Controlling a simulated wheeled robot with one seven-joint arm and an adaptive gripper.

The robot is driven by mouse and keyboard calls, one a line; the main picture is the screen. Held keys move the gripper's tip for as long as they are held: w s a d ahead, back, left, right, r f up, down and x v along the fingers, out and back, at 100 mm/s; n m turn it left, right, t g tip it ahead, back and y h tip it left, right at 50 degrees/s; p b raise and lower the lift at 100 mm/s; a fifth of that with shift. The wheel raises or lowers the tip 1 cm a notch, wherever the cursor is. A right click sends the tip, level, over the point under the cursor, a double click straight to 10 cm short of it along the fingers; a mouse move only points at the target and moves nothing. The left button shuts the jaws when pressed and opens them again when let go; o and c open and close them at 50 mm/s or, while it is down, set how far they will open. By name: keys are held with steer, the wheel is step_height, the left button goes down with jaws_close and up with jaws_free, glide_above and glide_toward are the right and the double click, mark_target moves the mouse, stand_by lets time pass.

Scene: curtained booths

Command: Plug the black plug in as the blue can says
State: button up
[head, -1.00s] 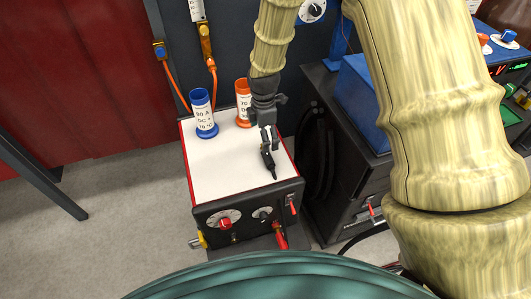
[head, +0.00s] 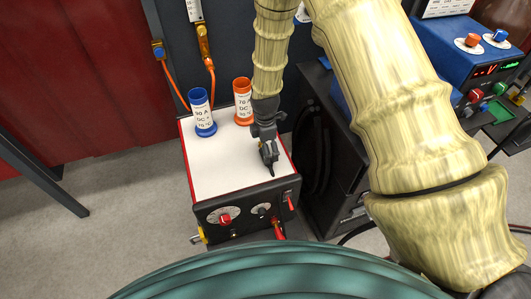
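The blue can (head: 203,114) stands upright at the back left of the white top of a machine (head: 222,168). Its white label shows small print that seems to read "90 A", "DC +" and a third line starting with 70. My gripper (head: 271,166) points down over the right part of the white top, in front of an orange can. Its dark fingers sit close together, and I cannot tell whether they hold anything. I cannot make out the black plug for certain. The machine's front panel carries a red knob (head: 225,219), a smaller dial and a red handle (head: 278,230).
The orange can (head: 242,104) stands right of the blue can. An orange cable (head: 211,85) hangs behind the machine. A dark cabinet (head: 345,165) stands close on the right, with a blue instrument (head: 474,66) beyond my arm. The left of the white top is clear.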

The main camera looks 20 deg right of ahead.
steer(key=shift+f, duration=0.8)
steer(key=c, duration=1.8)
